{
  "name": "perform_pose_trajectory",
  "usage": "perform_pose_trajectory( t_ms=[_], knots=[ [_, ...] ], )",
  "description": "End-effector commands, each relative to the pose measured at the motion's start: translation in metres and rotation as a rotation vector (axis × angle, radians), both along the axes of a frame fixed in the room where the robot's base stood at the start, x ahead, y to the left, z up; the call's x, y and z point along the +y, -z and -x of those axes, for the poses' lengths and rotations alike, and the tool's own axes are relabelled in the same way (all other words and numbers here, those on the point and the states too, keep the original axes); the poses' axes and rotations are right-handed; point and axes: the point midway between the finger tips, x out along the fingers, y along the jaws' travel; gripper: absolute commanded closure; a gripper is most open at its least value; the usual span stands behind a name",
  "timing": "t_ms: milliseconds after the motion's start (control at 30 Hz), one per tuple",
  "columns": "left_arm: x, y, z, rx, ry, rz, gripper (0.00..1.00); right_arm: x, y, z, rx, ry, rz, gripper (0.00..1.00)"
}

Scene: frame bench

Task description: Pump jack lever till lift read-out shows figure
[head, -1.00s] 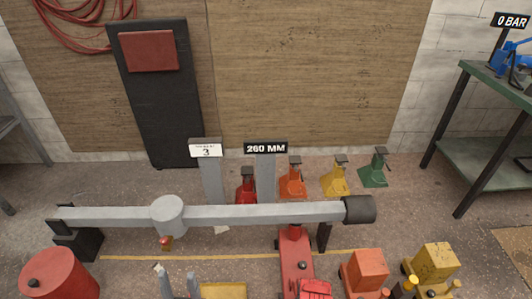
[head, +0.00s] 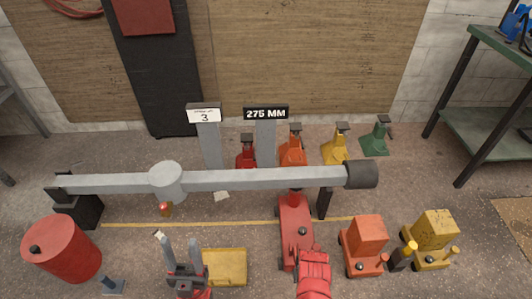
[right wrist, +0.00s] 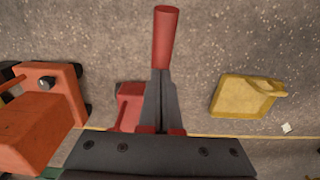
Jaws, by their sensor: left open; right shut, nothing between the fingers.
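The red jack (head: 294,235) stands on the floor under the right part of the grey beam (head: 250,180). The lift read-out (head: 266,113) shows 275 MM. In the right wrist view, a red lever grip (right wrist: 166,38) sticks out past the fingertips of my right gripper (right wrist: 160,75). That gripper is shut with nothing between its fingers, at the lever; whether it touches is unclear. The jack body (right wrist: 130,105) is partly hidden behind it. My left gripper (head: 180,250) is open and empty, low in the head view, left of a yellow block.
A card (head: 204,115) reads 3 under small unreadable print. Orange (head: 365,245) and yellow (head: 430,240) jacks stand at the right. A red drum (head: 62,248) is at the left. Several coloured stands line the back.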

Motion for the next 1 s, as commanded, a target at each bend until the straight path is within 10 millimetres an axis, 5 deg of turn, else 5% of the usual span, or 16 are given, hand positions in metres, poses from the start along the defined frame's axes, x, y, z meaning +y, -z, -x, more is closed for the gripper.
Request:
perform_pose_trajectory(
  t_ms=[233, 1000],
  knots=[
    [0.000, 0.021, 0.000, 0.000, 0.000, 0.000, 0.50, 0.000, 0.032, 0.001, 0.001, -0.001, 0.000, 1.00],
    [0.000, -0.060, 0.000, 0.000, 0.000, 0.000, 0.50, 0.000, -0.061, 0.002, 0.003, -0.001, 0.000, 1.00]
  ],
)
